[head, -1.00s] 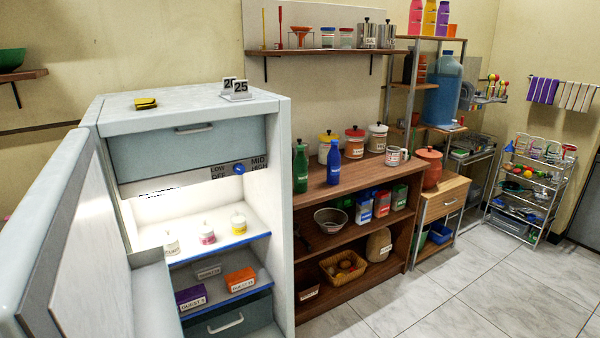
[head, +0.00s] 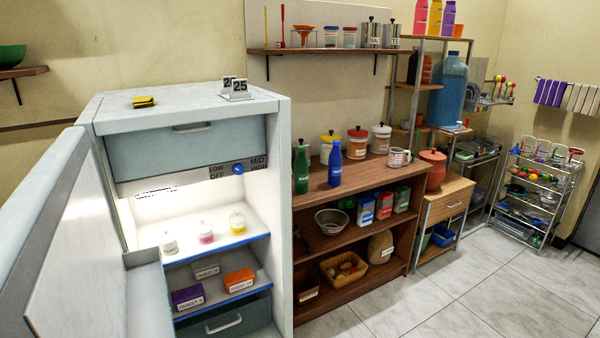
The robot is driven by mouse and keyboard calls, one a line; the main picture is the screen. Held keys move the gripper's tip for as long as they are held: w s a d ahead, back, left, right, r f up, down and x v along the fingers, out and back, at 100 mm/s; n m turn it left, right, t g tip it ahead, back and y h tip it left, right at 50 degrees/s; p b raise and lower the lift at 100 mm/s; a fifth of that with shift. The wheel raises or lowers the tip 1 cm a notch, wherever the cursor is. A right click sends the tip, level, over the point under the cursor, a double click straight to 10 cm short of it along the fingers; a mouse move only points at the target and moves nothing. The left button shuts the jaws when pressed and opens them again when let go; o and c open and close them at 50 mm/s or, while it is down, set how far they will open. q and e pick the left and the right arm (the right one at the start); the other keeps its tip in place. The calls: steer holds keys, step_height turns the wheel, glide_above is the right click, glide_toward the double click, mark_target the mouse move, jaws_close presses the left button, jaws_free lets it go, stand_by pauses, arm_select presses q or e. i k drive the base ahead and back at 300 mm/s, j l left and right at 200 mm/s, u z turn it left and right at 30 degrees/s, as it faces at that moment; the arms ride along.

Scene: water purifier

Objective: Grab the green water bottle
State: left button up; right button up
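The green water bottle (head: 301,170) stands upright on the top of the brown wooden shelf unit (head: 350,175), at its left end close to the open fridge. A blue bottle (head: 335,165) of similar shape stands just to its right, a small gap apart. The green bottle's front is clear to view. Neither of my grippers is in view.
The open fridge (head: 190,110) stands left, its door (head: 70,240) swung toward me. Several canisters, such as a red one (head: 357,142), stand behind the bottles. A mug (head: 399,157) stands further right. The tiled floor (head: 450,290) at right is clear.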

mark_target(301, 162)
steer(key=i+l+u, duration=0.15)
steer(key=i+l, duration=0.15)
steer(key=i+l+u, duration=0.2)
steer(key=l, duration=0.35)
steer(key=i+l+u, duration=0.15)
steer(key=i+l, duration=0.25)
